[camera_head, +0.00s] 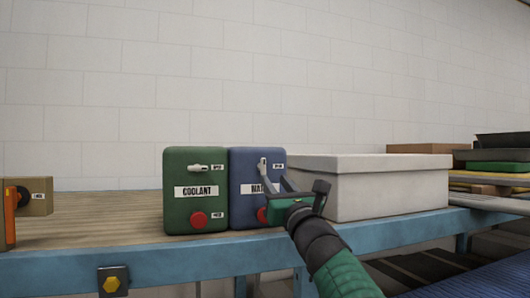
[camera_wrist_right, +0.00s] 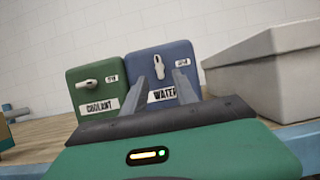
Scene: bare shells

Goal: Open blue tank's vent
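The blue tank (camera_head: 241,168), labelled as water, stands on the bench beside the green coolant tank (camera_head: 180,172). The blue tank's white vent handle (camera_head: 263,166) points upright on its upper front; it also shows in the wrist view (camera_wrist_right: 158,66). A red round knob (camera_head: 262,215) on its lower front is partly hidden by my right gripper. My right gripper (camera_head: 278,181) is in front of the blue tank's right side. Contact cannot be told. My left gripper is out of view.
The green tank has a sideways white handle (camera_head: 199,168) and a red knob (camera_head: 199,220). A large grey lidded box (camera_head: 380,190) stands close on the right. A cardboard box (camera_head: 38,190) sits at far left. Wooden bench (camera_head: 100,218) between it and the tanks is clear.

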